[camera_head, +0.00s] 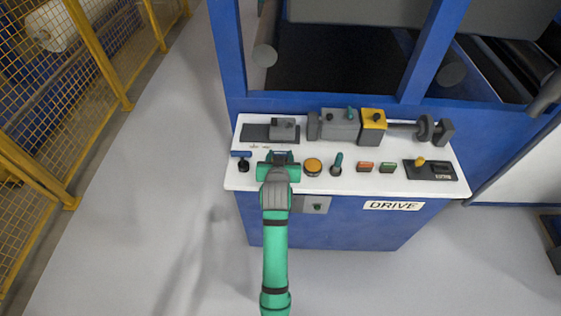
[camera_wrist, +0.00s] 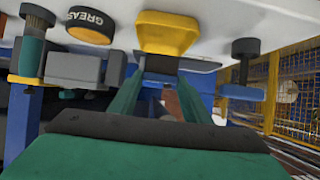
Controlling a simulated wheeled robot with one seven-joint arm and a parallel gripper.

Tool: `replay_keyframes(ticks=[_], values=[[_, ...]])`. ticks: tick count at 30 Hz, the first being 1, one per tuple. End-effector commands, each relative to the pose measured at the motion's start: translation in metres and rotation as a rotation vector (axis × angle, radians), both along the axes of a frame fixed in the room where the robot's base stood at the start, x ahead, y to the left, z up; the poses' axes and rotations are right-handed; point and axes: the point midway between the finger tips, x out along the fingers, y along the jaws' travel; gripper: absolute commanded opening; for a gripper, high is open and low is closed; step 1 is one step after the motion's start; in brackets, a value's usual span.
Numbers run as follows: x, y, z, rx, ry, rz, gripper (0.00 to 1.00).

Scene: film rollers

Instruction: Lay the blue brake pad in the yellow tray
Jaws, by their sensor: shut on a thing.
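My gripper (camera_head: 278,162) is over the front left of the white console top, its green jaws shut on the blue brake pad (camera_head: 281,153). Only a little blue shows past the jaws in the head view. In the wrist view, which is upside down, the pad (camera_wrist: 160,64) looks dark between the green fingers. The yellow tray (camera_wrist: 167,35) stands on the white top, very close to the pad and lined up with it. I cannot tell whether the pad touches the tray. The gripper hides the tray in the head view.
A black post with a blue bar (camera_head: 241,156) stands just left of the gripper. A round yellow grease tin (camera_head: 313,165) and a green-handled tool (camera_head: 336,164) are to the right. A grey block (camera_head: 284,129) lies behind. Blue frame posts (camera_head: 430,50) rise farther back.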

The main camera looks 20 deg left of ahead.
Motion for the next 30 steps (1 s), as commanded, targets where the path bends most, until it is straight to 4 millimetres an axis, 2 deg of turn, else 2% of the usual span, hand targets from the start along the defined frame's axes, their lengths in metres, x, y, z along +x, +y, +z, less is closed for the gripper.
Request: replay_keyframes(ticks=[7,19,20,21,22,30], values=[[0.001,-0.001,-0.030,-0.001,0.002,-0.003,0.18],[0.001,0.000,-0.035,0.000,0.000,-0.001,0.18],[0.001,0.000,-0.036,-0.001,0.001,-0.001,0.48],[0.001,0.000,-0.036,-0.001,0.001,-0.001,0.58],[0.001,0.001,-0.036,-0.001,0.001,-0.001,0.62],[0.001,0.001,-0.035,0.000,0.000,-0.001,0.62]])
